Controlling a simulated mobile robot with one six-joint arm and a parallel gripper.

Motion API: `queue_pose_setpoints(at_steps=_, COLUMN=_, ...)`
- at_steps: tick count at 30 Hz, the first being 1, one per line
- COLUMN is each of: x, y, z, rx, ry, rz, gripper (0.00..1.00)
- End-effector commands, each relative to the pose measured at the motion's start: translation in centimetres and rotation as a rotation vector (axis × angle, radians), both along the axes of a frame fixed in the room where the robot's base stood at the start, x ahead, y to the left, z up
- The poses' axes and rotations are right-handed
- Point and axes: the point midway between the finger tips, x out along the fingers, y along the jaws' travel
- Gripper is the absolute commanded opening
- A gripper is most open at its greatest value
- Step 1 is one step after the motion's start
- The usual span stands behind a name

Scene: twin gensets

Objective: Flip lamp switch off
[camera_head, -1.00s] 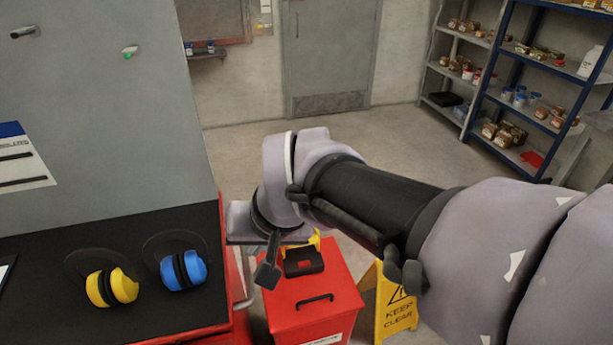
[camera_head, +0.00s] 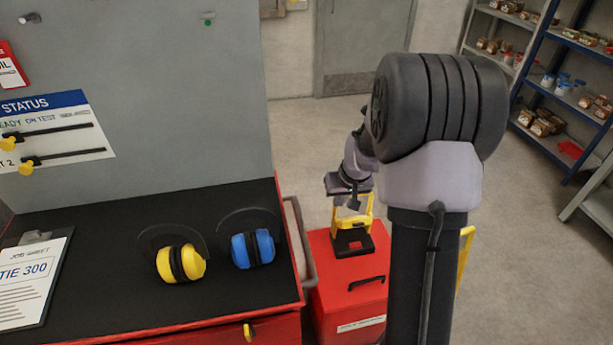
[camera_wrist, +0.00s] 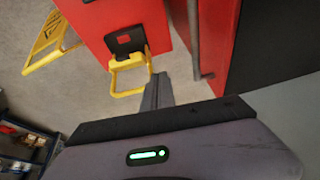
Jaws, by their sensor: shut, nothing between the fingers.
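A small black unit with a red patch and a yellow frame, seemingly the lamp (camera_head: 352,241), sits on top of a red box. The red patch, which may be its switch, shows in the wrist view (camera_wrist: 125,40); which way it is set cannot be told. My gripper (camera_head: 354,204) is above and behind the unit in the head view, beside its yellow frame. In the wrist view my shut, empty fingers (camera_wrist: 157,88) point toward the yellow frame (camera_wrist: 129,78). Contact cannot be made out.
The red box (camera_head: 345,290) stands on the floor beside a red workbench with a black top (camera_head: 110,235). Yellow ear defenders (camera_head: 180,262) and blue ear defenders (camera_head: 252,248) lie on it. A yellow floor sign (camera_wrist: 48,38) stands near the box. Shelving (camera_head: 560,85) is at right.

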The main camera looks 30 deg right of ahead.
Motion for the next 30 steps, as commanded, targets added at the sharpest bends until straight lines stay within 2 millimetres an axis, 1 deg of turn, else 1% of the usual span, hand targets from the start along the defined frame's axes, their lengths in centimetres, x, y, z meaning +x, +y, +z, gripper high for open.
queue_pose_setpoints(at_steps=1, x=-0.2, y=-2.7, z=-4.2, rx=-0.009, ry=0.029, rz=-0.006, gripper=0.00)
queue_pose_setpoints(at_steps=3, x=-0.5, y=-5.6, z=-8.7, rx=-0.026, ry=0.054, rz=0.000, gripper=0.00)
queue_pose_setpoints(at_steps=6, x=-1.3, y=-7.8, z=-12.6, rx=-0.042, ry=0.074, rz=0.006, gripper=0.00)
queue_pose_setpoints(at_steps=9, x=-1.4, y=-8.4, z=-14.1, rx=-0.048, ry=0.079, rz=0.008, gripper=0.00)
queue_pose_setpoints(at_steps=11, x=-1.3, y=-8.5, z=-14.8, rx=-0.048, ry=0.079, rz=0.008, gripper=0.00)
queue_pose_setpoints(at_steps=13, x=-0.9, y=-8.5, z=-16.1, rx=-0.047, ry=0.080, rz=0.009, gripper=0.00)
queue_pose_setpoints(at_steps=24, x=1.2, y=-9.1, z=-23.9, rx=-0.046, ry=0.081, rz=0.009, gripper=0.00)
queue_pose_setpoints(at_steps=27, x=1.2, y=-9.1, z=-25.6, rx=-0.046, ry=0.081, rz=0.008, gripper=0.00)
queue_pose_setpoints(at_steps=30, x=1.2, y=-9.1, z=-26.7, rx=-0.046, ry=0.080, rz=0.009, gripper=0.00)
